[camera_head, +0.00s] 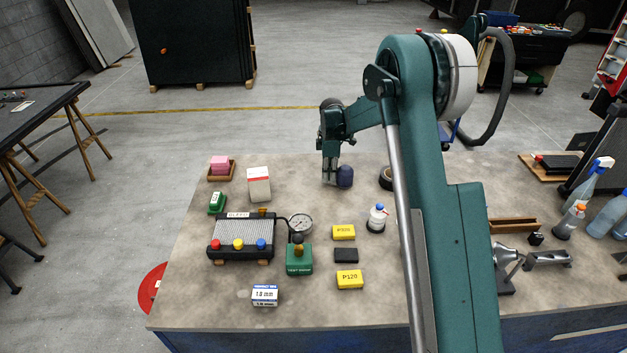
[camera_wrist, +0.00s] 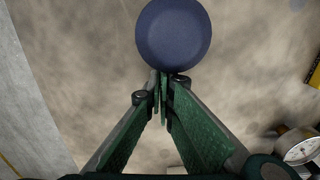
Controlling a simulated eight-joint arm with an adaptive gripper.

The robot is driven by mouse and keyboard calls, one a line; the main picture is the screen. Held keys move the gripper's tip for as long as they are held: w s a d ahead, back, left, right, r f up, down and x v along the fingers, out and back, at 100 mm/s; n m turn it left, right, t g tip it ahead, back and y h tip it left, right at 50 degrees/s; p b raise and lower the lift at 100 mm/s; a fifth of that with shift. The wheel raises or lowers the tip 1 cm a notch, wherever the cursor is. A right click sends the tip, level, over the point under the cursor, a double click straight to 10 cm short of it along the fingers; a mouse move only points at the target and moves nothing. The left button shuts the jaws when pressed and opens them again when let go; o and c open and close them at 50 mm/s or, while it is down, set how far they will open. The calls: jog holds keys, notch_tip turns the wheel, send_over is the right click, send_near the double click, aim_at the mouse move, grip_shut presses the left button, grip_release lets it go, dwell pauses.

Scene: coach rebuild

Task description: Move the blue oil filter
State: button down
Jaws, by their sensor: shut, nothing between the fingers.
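The blue oil filter (camera_head: 345,176) is a small dark blue cylinder standing upright near the back of the workbench. In the wrist view its round blue top (camera_wrist: 173,36) shows just beyond my fingertips. My gripper (camera_head: 330,183) points down beside the filter, on its left in the head view. The green fingers (camera_wrist: 162,80) are shut with nothing between them. The fingertips are very close to the filter's side; I cannot tell whether they touch it.
Left on the bench (camera_head: 190,290) are a white box (camera_head: 258,184), a radiator-like unit (camera_head: 243,238) and a gauge (camera_head: 300,225). A dark ring (camera_head: 386,178) lies right of the filter, and a white bottle (camera_head: 377,217) stands nearer. Bare bench surrounds the filter's left and front.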

aim_at(338, 176)
jog(key=d, duration=0.3)
jog(key=shift+d, duration=0.25)
jog(key=shift+a, duration=0.15)
jog(key=shift+a+b, duration=0.35)
jog(key=shift+a, duration=0.15)
jog(key=a, duration=0.3)
jog(key=shift+r, duration=0.1)
notch_tip(338, 176, up, 10)
jog(key=shift+d, duration=0.15)
